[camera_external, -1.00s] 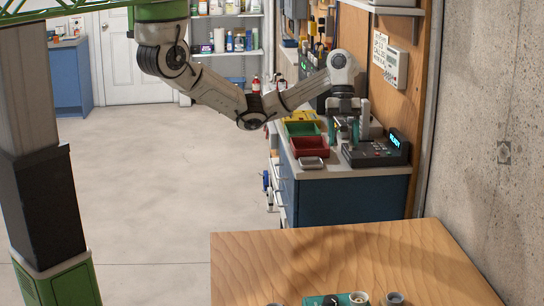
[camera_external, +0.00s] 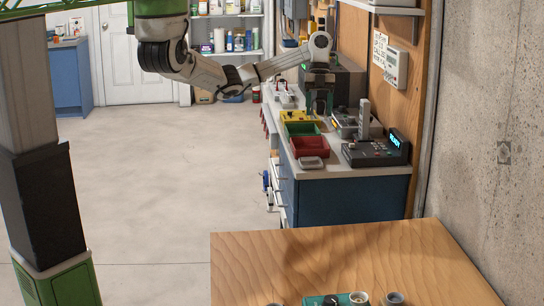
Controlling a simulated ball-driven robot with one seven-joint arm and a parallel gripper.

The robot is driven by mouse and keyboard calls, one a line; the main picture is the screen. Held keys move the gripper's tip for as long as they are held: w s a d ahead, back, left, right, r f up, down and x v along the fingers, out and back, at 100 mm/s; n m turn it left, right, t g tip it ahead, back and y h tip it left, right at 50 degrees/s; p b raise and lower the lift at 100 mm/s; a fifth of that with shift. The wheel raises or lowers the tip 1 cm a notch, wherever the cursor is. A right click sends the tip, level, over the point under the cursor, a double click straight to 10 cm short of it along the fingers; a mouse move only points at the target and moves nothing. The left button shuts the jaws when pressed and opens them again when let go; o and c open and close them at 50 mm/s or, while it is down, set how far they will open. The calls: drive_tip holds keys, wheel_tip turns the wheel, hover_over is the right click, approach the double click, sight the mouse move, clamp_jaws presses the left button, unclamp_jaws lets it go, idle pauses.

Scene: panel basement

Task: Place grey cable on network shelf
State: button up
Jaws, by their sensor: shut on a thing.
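My gripper (camera_external: 320,108) is over the far part of the workbench, pointing down, with its fingers around a small dark thing. The thing is too small and dark to identify, and I cannot tell whether it is the grey cable. No grey cable can be made out elsewhere. A white wall shelf (camera_external: 397,10) is at the top right, only partly in view. I cannot tell whether it is the network shelf.
The blue workbench (camera_external: 345,202) carries a green bin (camera_external: 300,129), a red bin (camera_external: 311,147), a yellow thing (camera_external: 296,117) and a black device with a lit display (camera_external: 376,150). A wooden table (camera_external: 330,258) is in front. The floor at left is clear.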

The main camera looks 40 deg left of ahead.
drive_tip(key=w+f+b, duration=0.1)
drive_tip(key=w+f, duration=0.1)
drive_tip(key=w, duration=0.1)
drive_tip(key=w+d+f+b, duration=0.1)
drive_tip(key=w+f, duration=0.2)
drive_tip(key=w+d+f+b, duration=0.1)
drive_tip(key=w+f, duration=0.1)
drive_tip(key=w, duration=0.1)
drive_tip(key=shift+w+d+f+b, duration=0.2)
drive_tip(key=shift+w+f+b, duration=0.15)
drive_tip(key=shift+w+f, duration=0.35)
drive_tip(key=shift+w, duration=0.15)
drive_tip(key=shift+w+d+f+b, duration=0.2)
drive_tip(key=shift+f+b, duration=0.15)
drive_tip(key=shift+b, duration=0.15)
drive_tip(key=shift+a+f+p, duration=0.1)
drive_tip(key=shift+f+p, duration=0.25)
drive_tip(key=shift+p, duration=0.1)
drive_tip(key=shift+f, duration=1.05)
